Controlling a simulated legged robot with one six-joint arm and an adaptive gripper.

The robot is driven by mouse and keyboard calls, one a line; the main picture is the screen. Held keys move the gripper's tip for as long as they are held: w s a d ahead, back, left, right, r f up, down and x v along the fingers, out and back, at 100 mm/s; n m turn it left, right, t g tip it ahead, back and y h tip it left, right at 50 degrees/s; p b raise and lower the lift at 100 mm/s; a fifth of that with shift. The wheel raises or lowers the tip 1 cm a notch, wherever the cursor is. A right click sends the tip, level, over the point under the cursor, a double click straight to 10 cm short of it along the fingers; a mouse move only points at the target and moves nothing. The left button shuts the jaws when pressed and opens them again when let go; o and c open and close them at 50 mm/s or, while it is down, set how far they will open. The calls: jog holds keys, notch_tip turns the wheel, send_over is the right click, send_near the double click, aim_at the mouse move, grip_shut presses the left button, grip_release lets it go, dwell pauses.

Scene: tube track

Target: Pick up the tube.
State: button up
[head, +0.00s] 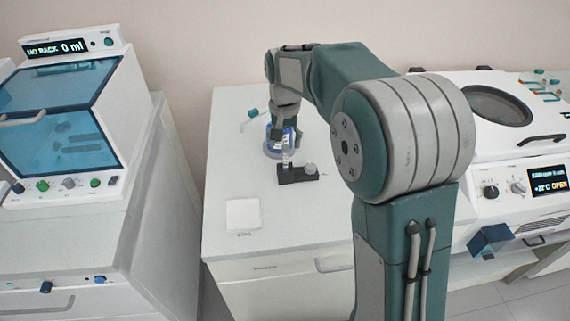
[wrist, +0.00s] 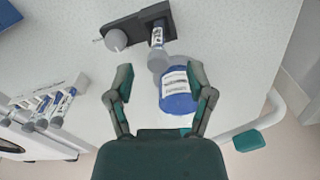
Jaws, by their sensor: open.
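The tube (wrist: 157,38), with a white and blue label, stands at one end of a small dark holder (wrist: 140,27) in the wrist view. In the head view the tube (head: 286,160) rises from the holder (head: 298,175) on the counter. My gripper (wrist: 160,76) is open, its two fingers spread with nothing held between them. The tube lies beyond the fingertips, near the middle of the gap in the picture. In the head view my gripper (head: 285,137) points down just behind the tube, partly hidden by my arm.
A blue and white labelled jar (wrist: 178,92) stands beside the holder, close to the right finger. A grey knob (wrist: 114,40) sits on the holder. Several tubes (wrist: 48,104) are at the left. A white square pad (head: 243,213) lies on the mostly clear counter front.

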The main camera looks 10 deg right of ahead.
aim_at(285, 164)
notch_tip(285, 164, down, 2)
jog(key=shift+f, duration=0.2)
jog(key=c, duration=0.9)
jog(key=shift+c, duration=0.2)
